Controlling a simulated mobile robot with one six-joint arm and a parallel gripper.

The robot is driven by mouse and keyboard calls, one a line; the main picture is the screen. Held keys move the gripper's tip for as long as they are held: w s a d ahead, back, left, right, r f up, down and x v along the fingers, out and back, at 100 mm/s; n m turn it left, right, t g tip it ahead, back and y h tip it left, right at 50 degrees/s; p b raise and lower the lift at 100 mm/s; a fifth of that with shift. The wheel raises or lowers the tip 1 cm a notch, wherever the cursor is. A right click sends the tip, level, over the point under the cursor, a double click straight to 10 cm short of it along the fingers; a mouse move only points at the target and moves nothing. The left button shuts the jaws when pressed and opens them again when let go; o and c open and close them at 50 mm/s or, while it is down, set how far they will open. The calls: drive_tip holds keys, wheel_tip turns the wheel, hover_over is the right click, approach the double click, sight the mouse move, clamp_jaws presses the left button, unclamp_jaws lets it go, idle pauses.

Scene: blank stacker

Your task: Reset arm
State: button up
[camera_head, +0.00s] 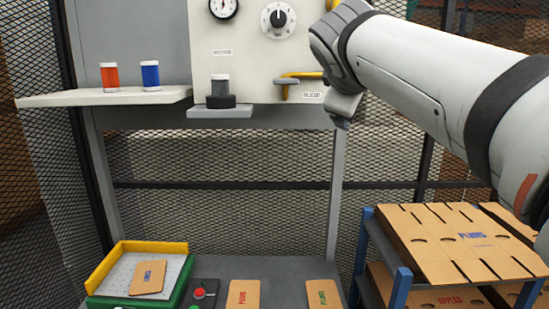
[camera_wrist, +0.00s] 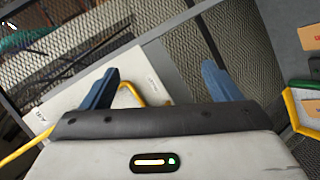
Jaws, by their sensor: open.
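My gripper (camera_wrist: 160,78) is open in the wrist view, its two blue fingers spread wide with nothing between them. Beyond the fingers are a pale panel and metal mesh. A yellow bar (camera_wrist: 131,93) shows next to the left finger; I cannot tell whether they touch. In the head view my arm reaches in from the upper right, and its wrist end is in front of the right edge of the white control panel (camera_head: 252,50). The fingers are hidden there. A yellow-handled lever (camera_head: 297,77) sits on the panel just left of my wrist.
A shelf (camera_head: 60,100) holds a red canister (camera_head: 110,77) and a blue canister (camera_head: 150,75); a grey one (camera_head: 220,86) sits on a small ledge. Below are a green-yellow tray (camera_head: 117,269), loose cardboard blanks (camera_head: 243,294) and a button box (camera_head: 203,292). A blue-posted rack (camera_head: 401,288) with stacked cardboard stands right.

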drive_tip(key=s+f+m+g+y+b, duration=0.1)
drive_tip(key=s+f+m+g, duration=0.2)
drive_tip(key=s+f, duration=0.4)
drive_tip(key=s+f+m+g+y, duration=0.2)
drive_tip(key=s+f, duration=0.5)
drive_tip(key=f, duration=1.3)
drive_tip(key=s+f+m+g+y+b, duration=0.1)
drive_tip(key=s+f+m+g, duration=0.2)
drive_tip(key=f, duration=1)
drive_tip(key=s+m, duration=0.2)
drive_tip(key=s, duration=0.2)
drive_tip(key=shift+s+d+f+g+b, duration=0.2)
drive_tip(key=shift+s+f+g+b, duration=0.1)
drive_tip(key=shift+s, duration=0.1)
